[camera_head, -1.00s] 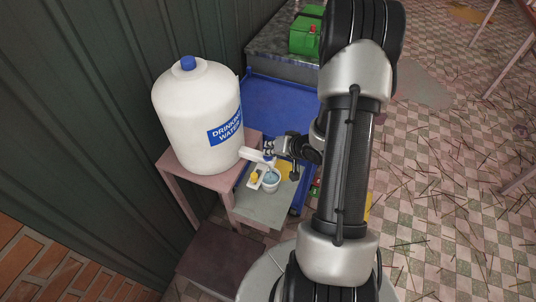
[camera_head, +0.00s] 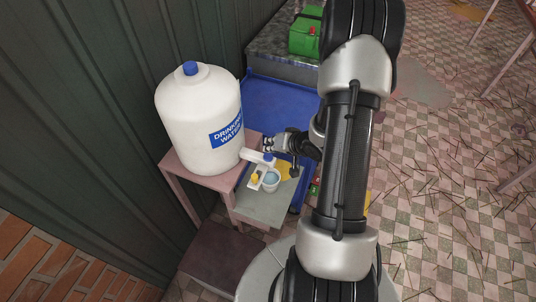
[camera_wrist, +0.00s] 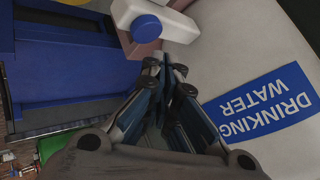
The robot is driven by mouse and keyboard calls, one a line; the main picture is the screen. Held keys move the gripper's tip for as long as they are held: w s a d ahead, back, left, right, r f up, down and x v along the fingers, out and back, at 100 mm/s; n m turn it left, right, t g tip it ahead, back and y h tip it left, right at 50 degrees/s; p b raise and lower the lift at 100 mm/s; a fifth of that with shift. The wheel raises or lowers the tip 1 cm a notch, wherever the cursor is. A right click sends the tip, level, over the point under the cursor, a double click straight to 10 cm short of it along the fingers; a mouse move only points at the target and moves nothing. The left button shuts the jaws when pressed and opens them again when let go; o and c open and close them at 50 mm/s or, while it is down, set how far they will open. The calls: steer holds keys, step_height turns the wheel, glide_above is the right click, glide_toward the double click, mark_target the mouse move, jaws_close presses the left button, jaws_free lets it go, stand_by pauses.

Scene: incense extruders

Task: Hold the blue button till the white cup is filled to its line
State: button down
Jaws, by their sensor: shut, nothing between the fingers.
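The large white water jug (camera_head: 190,125) has a white spout (camera_head: 252,155) with a blue button (camera_head: 268,157) on top. In the wrist view the button (camera_wrist: 147,28) shows uncovered on the white spout (camera_wrist: 170,22). My gripper (camera_head: 268,144) is shut and empty, close to the button but apart from it. Its fingertips (camera_wrist: 165,66) also show in the wrist view. The white cup (camera_head: 270,186) stands upright below the spout end, with bluish water (camera_head: 271,178) in it. Its fill line is too small to make out.
A small yellow thing (camera_head: 255,178) lies on a white piece beside the cup, on a low grey stand (camera_head: 262,212). The jug stands on a pinkish stool (camera_head: 180,168). A blue bench (camera_head: 280,100) and a green can (camera_head: 305,35) are behind. A dark wall is at left.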

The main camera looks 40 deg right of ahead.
steer(key=shift+r+p, duration=1.9)
steer(key=shift+r, duration=0.2)
step_height(320, 180, up, 9)
steer(key=n+g+h+b, duration=0.1)
steer(key=n+h+b, duration=0.1)
steer(key=h+b, duration=0.1)
glide_above(270, 154)
steer(key=w, duration=0.1)
steer(key=s+a+r+n+g+h+b, duration=0.1)
steer(key=s+a+r+n+g+b, duration=0.1)
steer(key=s+a+r, duration=0.5)
steer(key=s+a+r+n+y+b, duration=0.1)
steer(key=s+a+r+n, duration=0.1)
steer(key=s+a, duration=0.5)
steer(key=s+a+r+n+g+y+b, duration=0.1)
steer(key=s+a+r+y+b, duration=0.1)
steer(key=s+a, duration=0.6)
steer(key=shift+s+a+r+n+g, duration=0.2)
steer(key=shift+a+r+n+g, duration=0.1)
steer(key=shift+a+r+n, duration=0.15)
